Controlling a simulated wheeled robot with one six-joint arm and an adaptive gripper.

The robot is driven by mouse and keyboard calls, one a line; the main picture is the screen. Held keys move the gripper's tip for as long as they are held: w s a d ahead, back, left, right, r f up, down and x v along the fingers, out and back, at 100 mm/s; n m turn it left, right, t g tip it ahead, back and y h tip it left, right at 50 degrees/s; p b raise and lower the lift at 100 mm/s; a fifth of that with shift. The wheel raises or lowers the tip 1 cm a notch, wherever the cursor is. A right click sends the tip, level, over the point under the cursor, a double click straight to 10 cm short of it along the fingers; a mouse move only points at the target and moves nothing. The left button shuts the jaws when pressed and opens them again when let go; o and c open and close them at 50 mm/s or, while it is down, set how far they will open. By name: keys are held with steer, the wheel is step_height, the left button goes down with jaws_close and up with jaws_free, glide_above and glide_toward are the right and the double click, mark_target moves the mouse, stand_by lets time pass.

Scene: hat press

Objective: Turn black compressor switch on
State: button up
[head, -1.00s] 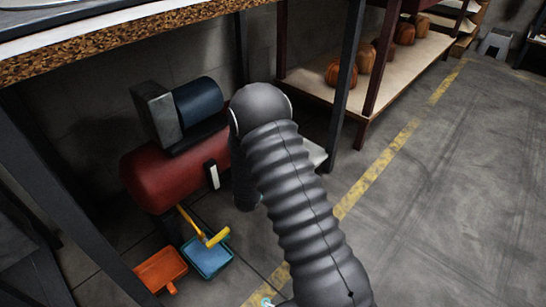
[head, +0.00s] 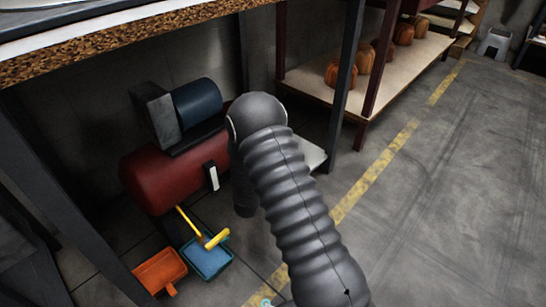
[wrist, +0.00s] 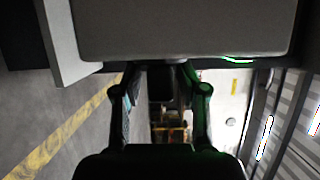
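The compressor stands under the workbench in the head view, with a red tank (head: 165,180) and a blue-grey motor (head: 200,103) on top. A small black-and-white part (head: 212,176) is at the tank's right end. I cannot make out the black switch itself; my dark ribbed arm covers the area just right of the tank. My gripper is hidden behind the arm in the head view. In the wrist view, my gripper (wrist: 162,68) has its finger links bowed apart, with the tips close under a large grey block (wrist: 185,28). Whether the tips meet is unclear.
A blue dustpan (head: 207,258) with a yellow-handled brush (head: 216,239) and an orange dustpan (head: 160,270) lie on the floor before the compressor. Workbench legs (head: 347,85) and the benchtop edge (head: 120,40) bound the space. Floor to the right is clear.

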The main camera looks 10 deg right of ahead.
steer(key=shift+a+r, duration=0.1)
steer(key=shift+a, duration=0.1)
steer(key=shift+s+a, duration=0.2)
steer(key=shift+s, duration=0.25)
steer(key=v, duration=1.1)
steer(key=shift+a, duration=0.1)
